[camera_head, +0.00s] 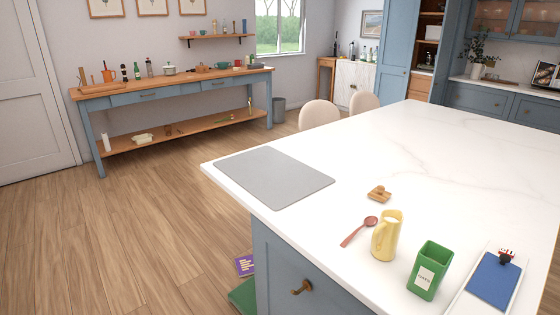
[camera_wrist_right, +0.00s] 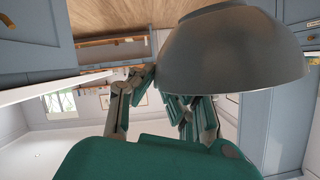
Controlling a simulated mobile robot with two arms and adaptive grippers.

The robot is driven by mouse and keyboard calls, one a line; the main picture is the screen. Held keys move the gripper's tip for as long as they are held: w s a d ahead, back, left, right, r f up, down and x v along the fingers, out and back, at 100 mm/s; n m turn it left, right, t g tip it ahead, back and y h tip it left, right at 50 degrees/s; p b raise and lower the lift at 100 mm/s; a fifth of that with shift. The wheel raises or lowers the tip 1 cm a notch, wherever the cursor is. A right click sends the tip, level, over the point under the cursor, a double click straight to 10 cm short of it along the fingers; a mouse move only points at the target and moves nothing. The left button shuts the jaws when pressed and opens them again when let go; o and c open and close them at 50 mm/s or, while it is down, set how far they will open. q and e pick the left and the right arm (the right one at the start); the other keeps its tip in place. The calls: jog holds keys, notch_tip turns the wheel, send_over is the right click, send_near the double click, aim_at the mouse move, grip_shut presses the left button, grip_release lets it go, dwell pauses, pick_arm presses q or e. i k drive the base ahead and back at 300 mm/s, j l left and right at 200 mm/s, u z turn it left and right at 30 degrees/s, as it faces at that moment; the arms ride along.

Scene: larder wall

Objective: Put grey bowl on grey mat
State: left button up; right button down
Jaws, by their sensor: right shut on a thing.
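The grey mat (camera_head: 274,177) lies flat and bare on the left corner of the white worktop in the head view. The grey bowl (camera_wrist_right: 232,55) fills the upper right of the right wrist view, seen from the side. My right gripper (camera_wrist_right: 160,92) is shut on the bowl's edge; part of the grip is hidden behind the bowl. The bowl and both grippers are outside the head view, so the bowl's place relative to the mat cannot be told.
On the worktop (camera_head: 440,150), a wooden piece (camera_head: 379,193), a red spoon (camera_head: 359,232), a yellow jug (camera_head: 387,236), a green tin (camera_head: 430,271) and a blue-and-white board (camera_head: 492,281) stand right of the mat. Two pale chairs (camera_head: 319,114) are behind it. The worktop's far part is clear.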

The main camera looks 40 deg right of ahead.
aim_at(259, 167)
jog(key=i+l, duration=0.1)
jog(key=i, duration=0.95)
jog(key=i+l, duration=0.1)
jog(key=i, duration=0.95)
jog(key=i+z, duration=0.25)
jog(key=z, duration=0.25)
jog(key=i+j+z, duration=0.2)
jog(key=z, duration=0.25)
jog(key=i+j+z, duration=0.2)
jog(key=z, duration=0.3)
